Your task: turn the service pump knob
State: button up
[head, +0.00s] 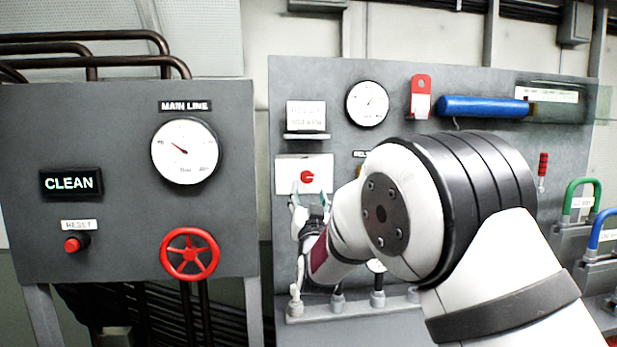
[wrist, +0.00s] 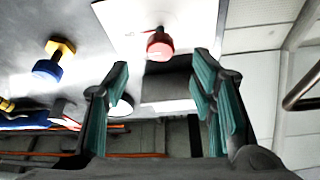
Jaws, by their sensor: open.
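A red knob (head: 307,177) sits on a white plate (head: 286,163) on the right grey panel in the head view. In the wrist view the red knob (wrist: 159,46) stands out from the white plate (wrist: 190,20), just beyond the fingertips and roughly between them. My gripper (head: 309,197) is just below the knob in the head view. Its fingers (wrist: 160,80) are open and empty in the wrist view, apart from the knob. No label naming the service pump is readable.
The left panel carries a red handwheel (head: 190,254), a main line gauge (head: 185,151) and a red reset button (head: 73,244). Another gauge (head: 367,103) and a blue cylinder (head: 484,106) are above my arm. A blue and yellow fitting (wrist: 52,62) is left in the wrist view.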

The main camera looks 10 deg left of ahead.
aim_at(307, 178)
jog(key=x, duration=0.9)
jog(key=c, duration=1.2)
